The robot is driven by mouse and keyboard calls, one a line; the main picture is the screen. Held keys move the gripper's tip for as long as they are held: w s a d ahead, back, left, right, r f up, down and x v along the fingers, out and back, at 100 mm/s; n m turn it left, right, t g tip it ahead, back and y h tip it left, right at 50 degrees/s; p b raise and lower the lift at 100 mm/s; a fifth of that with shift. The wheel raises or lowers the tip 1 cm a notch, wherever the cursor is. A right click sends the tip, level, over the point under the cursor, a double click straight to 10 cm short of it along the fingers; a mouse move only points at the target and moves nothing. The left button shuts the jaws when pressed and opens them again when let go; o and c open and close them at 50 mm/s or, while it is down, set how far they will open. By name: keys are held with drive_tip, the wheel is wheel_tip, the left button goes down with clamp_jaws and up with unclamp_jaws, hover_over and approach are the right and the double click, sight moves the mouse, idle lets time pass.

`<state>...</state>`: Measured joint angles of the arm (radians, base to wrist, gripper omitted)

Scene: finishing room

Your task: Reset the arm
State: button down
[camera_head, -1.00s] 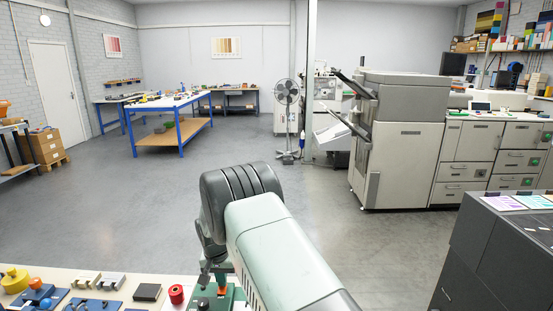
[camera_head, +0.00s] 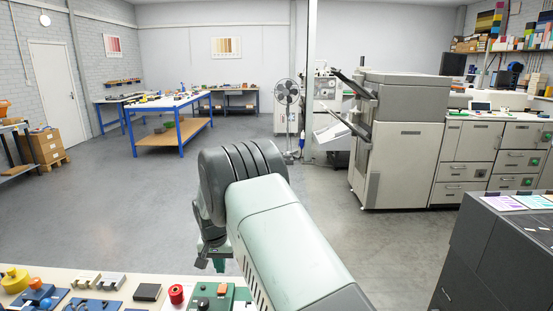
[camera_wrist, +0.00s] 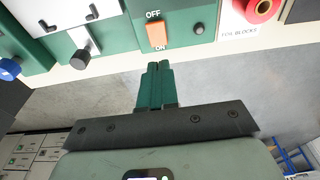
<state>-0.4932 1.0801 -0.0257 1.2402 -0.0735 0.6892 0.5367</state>
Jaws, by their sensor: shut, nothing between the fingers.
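My gripper (camera_head: 212,258) is partly hidden below the wrist in the head view. In the wrist view its two green fingers (camera_wrist: 155,84) are together, with nothing between them. They point at the table edge, just short of a green panel (camera_wrist: 118,36) and not visibly touching it. The panel carries an orange rocker switch (camera_wrist: 157,36) marked OFF and ON. The same green unit (camera_head: 212,301) shows at the bottom of the head view, below the gripper.
A red roll (camera_head: 176,293), a black block (camera_head: 147,292) and blue fixtures (camera_head: 40,297) stand on the pale front bench (camera_head: 115,272). A dark cabinet (camera_head: 480,255) stands at the right. The grey floor (camera_head: 110,205) beyond the bench is open.

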drive_tip(key=shift+r, duration=0.75)
drive_tip(key=s+d+r+t, duration=0.1)
drive_tip(key=s+d+r, duration=0.3)
drive_tip(key=r, duration=0.5)
drive_tip(key=s+d+r, duration=0.2)
drive_tip(key=d+r, duration=0.4)
drive_tip(key=r, duration=0.3)
drive_tip(key=s+d+r+t, duration=0.1)
drive_tip(key=s+d+r, duration=0.3)
drive_tip(key=r, duration=0.5)
drive_tip(key=s+d+r, duration=0.8)
drive_tip(key=s+d, duration=0.1)
drive_tip(key=s, duration=0.4)
drive_tip(key=s+d+f+t, duration=0.1)
drive_tip(key=s+d, duration=0.3)
drive_tip(key=s, duration=0.9)
drive_tip(key=shift+s+d+f+t, duration=0.2)
drive_tip(key=shift+s+f+t, duration=0.1)
drive_tip(key=shift+t, duration=0.1)
drive_tip(key=c, duration=1.8)
unclamp_jaws()
drive_tip(key=shift+w, duration=0.1)
drive_tip(key=shift+c, duration=0.2)
